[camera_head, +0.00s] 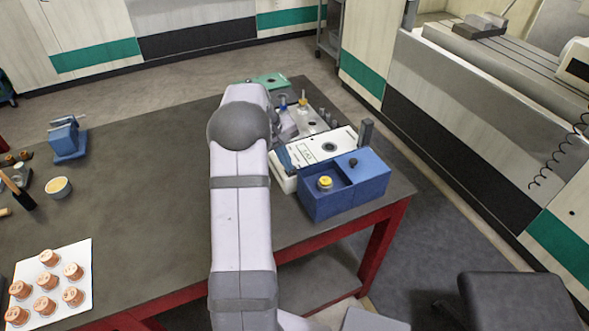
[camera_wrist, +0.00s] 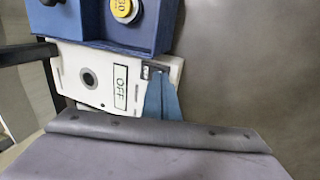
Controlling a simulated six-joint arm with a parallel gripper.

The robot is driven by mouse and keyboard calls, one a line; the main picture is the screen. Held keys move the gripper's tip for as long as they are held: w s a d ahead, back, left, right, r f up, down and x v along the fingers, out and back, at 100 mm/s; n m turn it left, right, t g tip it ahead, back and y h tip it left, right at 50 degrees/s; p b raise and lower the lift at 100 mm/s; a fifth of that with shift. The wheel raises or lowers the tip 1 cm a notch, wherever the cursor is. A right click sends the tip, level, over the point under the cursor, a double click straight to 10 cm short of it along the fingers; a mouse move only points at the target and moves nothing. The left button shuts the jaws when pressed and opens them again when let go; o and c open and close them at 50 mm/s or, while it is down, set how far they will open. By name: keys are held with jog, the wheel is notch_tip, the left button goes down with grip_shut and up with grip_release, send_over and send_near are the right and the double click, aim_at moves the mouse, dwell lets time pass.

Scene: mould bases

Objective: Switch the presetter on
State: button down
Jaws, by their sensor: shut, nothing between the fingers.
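The presetter (camera_head: 338,146) is a flat white unit with a dark round hole and a dark upright post, on the table's right side. In the wrist view the presetter (camera_wrist: 88,62) shows a label reading OFF and a small dark switch slot near its right end. My gripper (camera_wrist: 160,76) shows there as a blue tapered pair of fingers, shut and empty, with its tips close beside that slot. I cannot tell whether they touch it. In the head view my arm hides most of the gripper.
A blue box (camera_head: 318,206) with a yellow-topped piece stands directly in front of the presetter. A grey tray (camera_head: 312,122) with small tools is behind it. A blue vise (camera_head: 68,140) and a white sheet (camera_head: 75,257) with several copper cups are at left. The middle table is clear.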

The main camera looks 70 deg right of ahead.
jog(key=shift+f, duration=0.15)
notch_tip(320, 180, up, 7)
jog(key=p, duration=0.5)
jog(key=shift+p, duration=0.3)
dwell(0.3)
dwell(0.3)
